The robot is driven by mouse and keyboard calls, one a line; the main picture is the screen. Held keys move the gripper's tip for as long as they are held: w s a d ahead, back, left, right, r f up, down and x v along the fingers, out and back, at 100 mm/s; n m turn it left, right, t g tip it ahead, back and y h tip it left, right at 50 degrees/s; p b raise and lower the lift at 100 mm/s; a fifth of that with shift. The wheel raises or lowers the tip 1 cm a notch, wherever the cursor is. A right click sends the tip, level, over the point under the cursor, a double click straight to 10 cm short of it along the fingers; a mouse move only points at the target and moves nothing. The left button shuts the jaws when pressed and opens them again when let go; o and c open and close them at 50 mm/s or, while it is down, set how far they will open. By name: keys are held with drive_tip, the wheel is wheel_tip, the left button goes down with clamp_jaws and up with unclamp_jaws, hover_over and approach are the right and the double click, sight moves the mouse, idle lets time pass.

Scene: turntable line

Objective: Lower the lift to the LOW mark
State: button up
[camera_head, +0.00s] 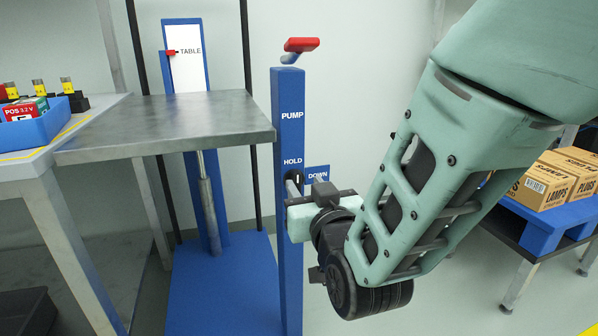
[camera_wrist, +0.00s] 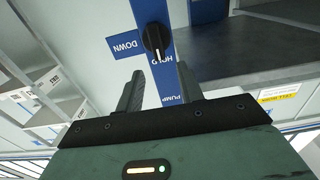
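The lift has a grey metal table top (camera_head: 190,122), a blue base (camera_head: 225,285) and a rear mast with a white scale plate (camera_head: 187,60). A red pointer (camera_head: 171,52) marked TABLE is near the plate's upper part; no LOW mark shows. The blue control post (camera_head: 291,100) carries PUMP, HOLD and DOWN labels and a red-ended pump handle (camera_head: 301,45). The black valve knob (camera_wrist: 155,38) has its white line toward HOLD. My gripper (camera_head: 303,190) is beside the post. In the wrist view, its fingers (camera_wrist: 160,72) are open, empty, just short of the knob.
A workbench (camera_head: 95,120) with a blue bin (camera_head: 35,128) of small parts adjoins the table's left side. Cardboard boxes (camera_head: 558,180) stand on a blue pallet (camera_head: 545,232) at right. A dark crate (camera_head: 28,312) is at lower left. Floor shows right of the post.

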sight(298, 175)
drive_tip(key=b+x, duration=0.1)
drive_tip(key=x, duration=0.4)
drive_tip(key=shift+s, duration=0.1)
clamp_jaws()
